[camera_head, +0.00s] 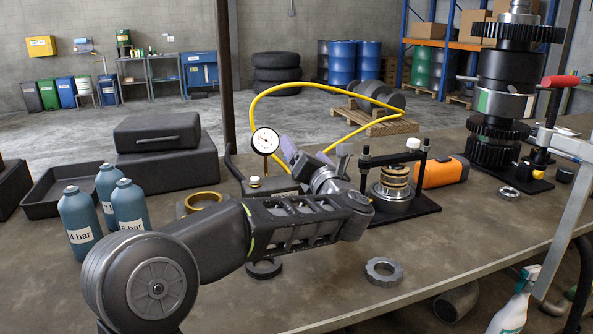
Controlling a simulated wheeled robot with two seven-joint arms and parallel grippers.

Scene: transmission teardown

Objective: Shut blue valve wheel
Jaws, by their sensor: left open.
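No blue valve wheel can be made out; the spot behind my left gripper is hidden. My left gripper (305,158) is open, its two purple-grey fingers spread and pointing up and away over the middle of the bench. A round white dial gauge (265,141) stands just left of the fingers on a dark base block (270,186). A yellow hose (320,86) arches up behind the gauge and gripper and comes down on the right. I cannot tell whether the fingers touch anything. My right gripper is not in view.
A black press frame with a brass-ringed part (393,184) stands right of the gripper, beside an orange case (442,172). A tall gear stack (507,80) stands at right. Blue bottles (79,222) stand at left. A grey ring (384,271) lies on the open front bench (450,240).

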